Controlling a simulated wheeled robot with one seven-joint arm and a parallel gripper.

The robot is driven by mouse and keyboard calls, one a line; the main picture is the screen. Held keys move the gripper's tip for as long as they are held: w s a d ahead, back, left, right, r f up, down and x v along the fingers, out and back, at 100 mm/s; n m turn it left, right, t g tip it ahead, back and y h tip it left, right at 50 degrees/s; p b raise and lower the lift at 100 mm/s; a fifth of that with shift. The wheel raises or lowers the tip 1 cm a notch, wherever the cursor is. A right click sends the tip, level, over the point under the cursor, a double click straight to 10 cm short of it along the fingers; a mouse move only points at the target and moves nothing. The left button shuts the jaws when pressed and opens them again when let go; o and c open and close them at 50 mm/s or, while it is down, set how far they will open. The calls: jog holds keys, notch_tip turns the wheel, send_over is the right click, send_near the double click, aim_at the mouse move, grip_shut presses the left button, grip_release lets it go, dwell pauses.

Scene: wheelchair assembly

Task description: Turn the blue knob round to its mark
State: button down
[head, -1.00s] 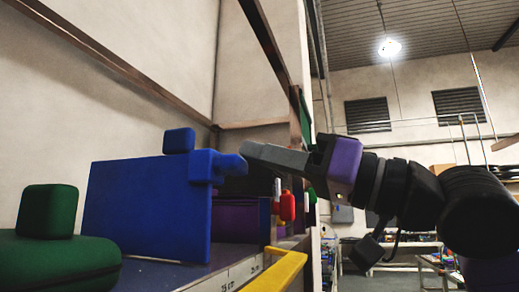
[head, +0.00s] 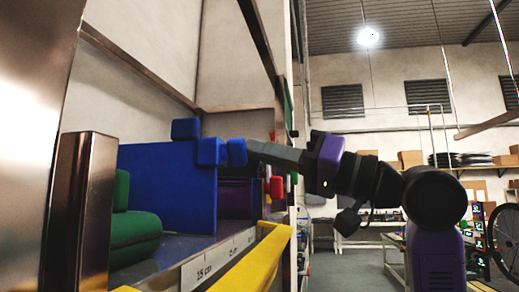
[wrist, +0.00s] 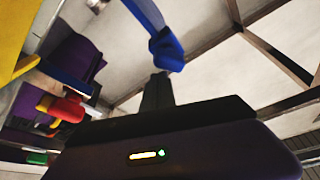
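A blue upright panel (head: 170,188) stands on a shelf, seen in the head view. A blue knob (head: 237,152) sticks out at its upper right, beside a blue block (head: 210,152). My gripper (head: 252,152) comes in from the right with its grey fingers level and their tips at the knob. In the wrist view the fingers (wrist: 157,88) show as one narrow dark shape ending just below the blue knob part (wrist: 166,48). I cannot tell whether they grip it or only touch it. No mark for the knob can be made out.
A yellow bar (head: 250,262) runs along the shelf front. Green rounded things (head: 135,228) lie left of the panel. A metal post (head: 85,205) stands close at the left. A red item (head: 277,188) hangs behind my fingers.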

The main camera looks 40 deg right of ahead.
jog(key=shift+a+f+b, duration=0.15)
jog(key=shift+f+b, duration=0.3)
jog(key=shift+f, duration=0.2)
dwell(0.6)
dwell(0.3)
